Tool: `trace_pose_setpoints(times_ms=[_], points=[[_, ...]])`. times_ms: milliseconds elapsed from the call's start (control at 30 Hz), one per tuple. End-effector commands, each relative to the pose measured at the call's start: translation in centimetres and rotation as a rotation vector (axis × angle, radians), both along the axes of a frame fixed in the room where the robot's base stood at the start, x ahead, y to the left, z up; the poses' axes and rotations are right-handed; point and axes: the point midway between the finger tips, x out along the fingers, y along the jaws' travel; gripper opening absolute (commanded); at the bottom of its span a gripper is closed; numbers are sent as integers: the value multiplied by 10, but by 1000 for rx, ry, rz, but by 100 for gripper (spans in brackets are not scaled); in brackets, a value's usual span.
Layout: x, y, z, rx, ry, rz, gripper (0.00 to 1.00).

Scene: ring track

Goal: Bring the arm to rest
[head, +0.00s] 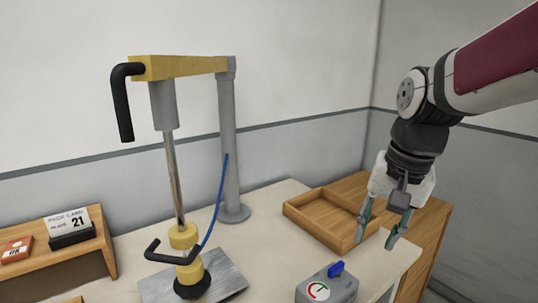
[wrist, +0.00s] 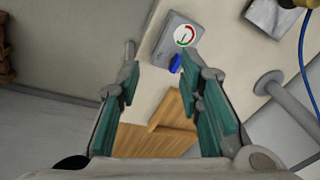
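My gripper (head: 377,236) hangs from the arm at the right of the head view, fingers pointing down. Its two teal-padded fingers are apart with nothing between them. It is above the right end of the table, in front of the wooden tray (head: 296,212) in the picture. In the wrist view my gripper (wrist: 158,72) is also open, with the grey box (wrist: 165,45) and its blue knob (wrist: 175,63) beyond the fingertips. My arm is bent and raised, coming in from the upper right.
A grey stand (head: 228,140) carries a yellow beam (head: 190,67) with a black handle, over a yellow piece with a black crank on a metal plate (head: 222,272). The grey box (head: 318,291) has a red-green dial. A wooden shelf (head: 60,257) at left holds a card (head: 68,224) reading 21.

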Motion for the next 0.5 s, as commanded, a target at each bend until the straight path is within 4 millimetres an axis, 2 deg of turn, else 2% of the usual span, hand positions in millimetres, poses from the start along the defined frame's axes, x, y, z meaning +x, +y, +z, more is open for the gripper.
trace_pose_setpoints(times_ms=[33,133,300,500], points=[[-20,-1,7,-7,-28,43,33],[-53,0,12,-32,-71,137,33],[-109,-1,11,-97,-140,291,33],[-154,-2,-1,-176,-194,426,33]])
